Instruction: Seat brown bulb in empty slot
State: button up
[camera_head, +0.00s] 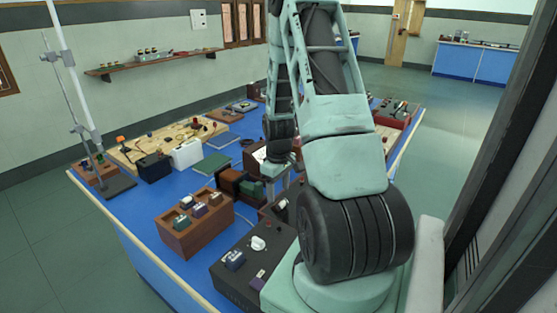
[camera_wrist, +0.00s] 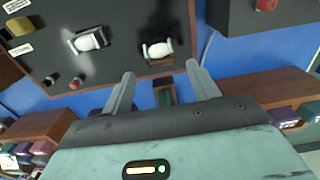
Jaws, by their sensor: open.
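My gripper (camera_wrist: 160,72) is open, its two fingers apart in the wrist view. In the head view my gripper (camera_head: 279,187) hangs low over the blue bench, partly hidden by my arm. A wooden block (camera_head: 178,240) holds several small coloured pieces, including a brown one (camera_head: 215,198) at its back right; I cannot tell for certain that this is the brown bulb. In the wrist view a dark panel (camera_wrist: 120,18) beyond the fingertips carries two white pieces in holders (camera_wrist: 88,41) (camera_wrist: 157,49). I cannot make out which slot is empty.
A black box (camera_head: 228,282) with a white knob stands at the bench's front. Wooden racks with coloured pieces show at the wrist view's left (camera_wrist: 42,125) and right (camera_wrist: 262,88). A green book (camera_head: 210,163) and a stand (camera_head: 72,110) occupy the bench's left side. Little blue surface is free.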

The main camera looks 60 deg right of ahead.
aim_at(279, 202)
notch_tip(279, 202, up, 14)
jog(key=shift+b, duration=0.4)
jog(key=shift+r, duration=0.1)
